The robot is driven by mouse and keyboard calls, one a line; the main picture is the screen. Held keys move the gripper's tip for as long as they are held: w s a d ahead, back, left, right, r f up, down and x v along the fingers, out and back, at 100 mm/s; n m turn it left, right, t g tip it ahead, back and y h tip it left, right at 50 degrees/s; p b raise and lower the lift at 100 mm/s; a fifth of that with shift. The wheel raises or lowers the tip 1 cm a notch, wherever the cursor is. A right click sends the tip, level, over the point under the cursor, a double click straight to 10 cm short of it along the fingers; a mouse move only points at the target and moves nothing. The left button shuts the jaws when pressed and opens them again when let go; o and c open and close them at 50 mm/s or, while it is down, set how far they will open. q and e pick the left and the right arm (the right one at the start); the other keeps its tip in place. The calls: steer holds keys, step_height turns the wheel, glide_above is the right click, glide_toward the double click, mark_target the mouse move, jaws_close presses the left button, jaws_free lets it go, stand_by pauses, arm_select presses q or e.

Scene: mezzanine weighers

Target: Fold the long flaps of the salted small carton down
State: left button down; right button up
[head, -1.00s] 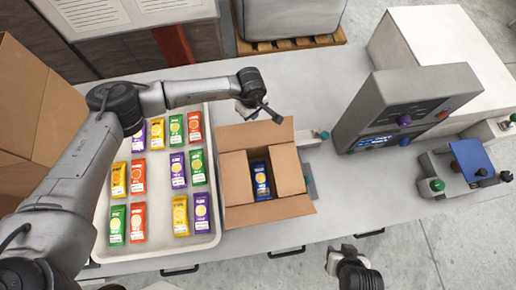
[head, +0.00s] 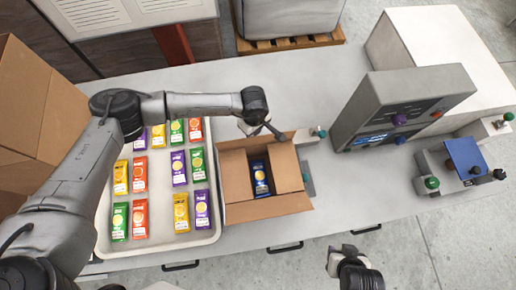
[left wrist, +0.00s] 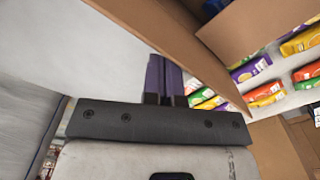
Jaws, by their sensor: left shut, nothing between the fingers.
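The small brown carton (head: 236,180) stands open on the bench, right of the tray, with a blue packet (head: 261,178) inside. Its two short flaps, left and right, are folded inward. The far long flap (head: 238,144) stands roughly upright, and the near long flap (head: 268,209) leans outward toward me. My left gripper (head: 277,134) is shut and empty at the outer side of the far flap; I cannot tell whether it touches. In the left wrist view its dark fingers (left wrist: 164,80) are together beside a brown flap (left wrist: 165,30). My right gripper (head: 343,258) hangs off the bench's front edge, its fingers unclear.
A white tray (head: 160,250) of colourful packets lies left of the carton. A grey weigher (head: 400,108) and a device with a blue plate (head: 466,155) stand to the right. A large brown box (head: 35,105) is at far left. Bench between carton and weigher is mostly clear.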

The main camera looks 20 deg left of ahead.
arm_select(q)
steer(key=shift+s+d+r+p, duration=0.3)
steer(key=shift+s, duration=0.25)
steer(key=shift+s+d+r+p, duration=0.3)
steer(key=shift+s, duration=0.35)
steer(key=shift+d+f, duration=0.1)
steer(key=s, duration=0.1)
steer(key=s+d, duration=0.1)
steer(key=s+f, duration=0.1)
steer(key=shift+d, duration=0.3)
steer(key=shift+s+f+b, duration=0.1)
steer(key=shift+f+b, duration=0.05)
steer(key=shift+b, duration=0.2)
